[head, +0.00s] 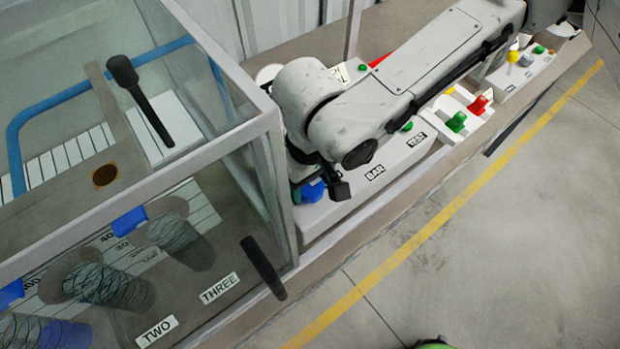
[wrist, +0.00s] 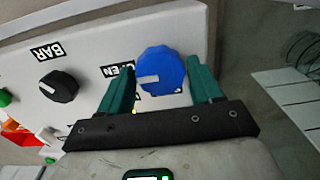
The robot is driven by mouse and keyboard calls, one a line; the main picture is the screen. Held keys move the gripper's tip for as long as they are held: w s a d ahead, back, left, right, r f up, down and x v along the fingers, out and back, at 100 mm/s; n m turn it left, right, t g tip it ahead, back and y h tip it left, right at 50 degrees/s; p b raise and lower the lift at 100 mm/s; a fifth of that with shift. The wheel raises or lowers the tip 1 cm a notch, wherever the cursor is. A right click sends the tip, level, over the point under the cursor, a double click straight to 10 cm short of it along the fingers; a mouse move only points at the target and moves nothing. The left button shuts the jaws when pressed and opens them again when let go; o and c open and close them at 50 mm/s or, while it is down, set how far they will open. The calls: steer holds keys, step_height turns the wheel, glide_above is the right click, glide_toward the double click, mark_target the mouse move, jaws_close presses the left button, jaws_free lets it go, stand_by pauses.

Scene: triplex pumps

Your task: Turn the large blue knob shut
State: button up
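The large blue knob (wrist: 160,72) is on a white panel in the wrist view. Its pale pointer mark faces left, toward a label reading "OPEN" that a finger partly covers. My gripper (wrist: 161,75) has its two green fingers spread, one on each side of the knob. Small gaps show between the knob and both fingers, so it looks open and not clamped. I cannot tell how deep the fingertips reach. In the head view the knob (head: 312,191) shows low beside my arm, which hides most of the gripper.
A black knob (wrist: 58,86) sits left of the blue one, by a "BAR" label. Green (head: 456,121) and red (head: 478,104) controls lie farther along the panel. A glass-walled enclosure (head: 277,200) stands close left of the knob. The floor at the right is clear.

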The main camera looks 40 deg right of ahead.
steer(key=c, duration=0.7)
steer(key=shift+n, duration=0.3)
steer(key=n+p, duration=0.2)
steer(key=n, duration=0.1)
steer(key=shift+r+n, duration=0.1)
steer(key=shift+n, duration=0.3)
steer(key=n+p, duration=0.1)
steer(key=n, duration=0.3)
steer(key=shift+n, duration=0.3)
steer(key=n+p, duration=0.1)
steer(key=n, duration=0.3)
steer(key=shift+n, duration=2.4)
